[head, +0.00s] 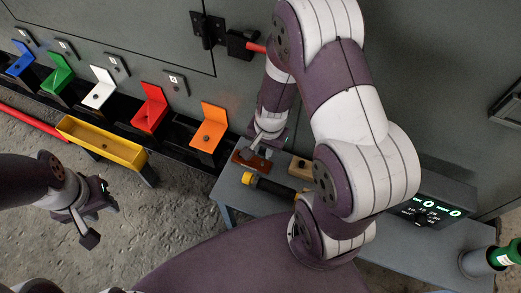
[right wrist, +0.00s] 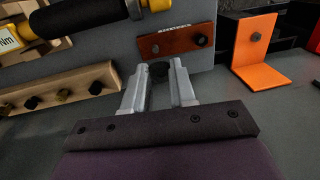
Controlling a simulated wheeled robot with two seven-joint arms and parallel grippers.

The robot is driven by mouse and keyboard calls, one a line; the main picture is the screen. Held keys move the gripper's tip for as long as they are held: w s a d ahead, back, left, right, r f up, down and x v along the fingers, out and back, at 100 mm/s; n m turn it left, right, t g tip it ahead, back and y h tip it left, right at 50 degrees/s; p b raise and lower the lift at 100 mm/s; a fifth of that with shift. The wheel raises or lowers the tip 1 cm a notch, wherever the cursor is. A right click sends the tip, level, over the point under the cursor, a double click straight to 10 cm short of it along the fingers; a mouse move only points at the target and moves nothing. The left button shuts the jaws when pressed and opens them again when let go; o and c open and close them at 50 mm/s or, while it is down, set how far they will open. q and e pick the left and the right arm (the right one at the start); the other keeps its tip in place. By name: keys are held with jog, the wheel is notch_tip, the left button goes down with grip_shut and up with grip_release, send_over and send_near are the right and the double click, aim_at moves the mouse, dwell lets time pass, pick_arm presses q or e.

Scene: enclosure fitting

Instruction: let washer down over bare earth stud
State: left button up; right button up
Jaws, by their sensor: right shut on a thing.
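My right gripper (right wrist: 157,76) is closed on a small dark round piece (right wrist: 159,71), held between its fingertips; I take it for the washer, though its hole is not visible. In the head view the right gripper (head: 262,143) is above the grey bench, close to a red-brown block (head: 250,160). This block (right wrist: 176,40) has two dark round fastener heads or studs on its face in the wrist view. An orange angle bracket (right wrist: 255,50) with a dark stud-like spot stands to its right. Which one is the bare earth stud I cannot tell. My left gripper (head: 101,222) is open and empty.
A wooden strip (right wrist: 62,92) with several fasteners and a yellow-black torque tool (head: 268,189) lie on the bench (head: 232,190). Coloured brackets line the cabinet wall. A yellow tray (head: 103,140) stands left; a display box (head: 437,200) stands right.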

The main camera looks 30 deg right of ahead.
aim_at(262, 163)
jog(key=shift+s+a+r, duration=0.1)
jog(key=shift+r, duration=0.05)
jog(key=shift+f+b, duration=2.15)
jog(key=shift+f, duration=0.5)
jog(key=shift+f+b, duration=0.4)
jog(key=shift+f, duration=0.15)
jog(key=o, duration=0.9)
jog(key=r+p, duration=0.2)
jog(key=r, duration=0.2)
jog(key=r+p, duration=0.2)
jog(key=r, duration=0.2)
jog(key=s+d+r+p, duration=0.1)
jog(key=r+p, duration=0.2)
jog(key=r, duration=0.1)
jog(key=shift+r, duration=0.35)
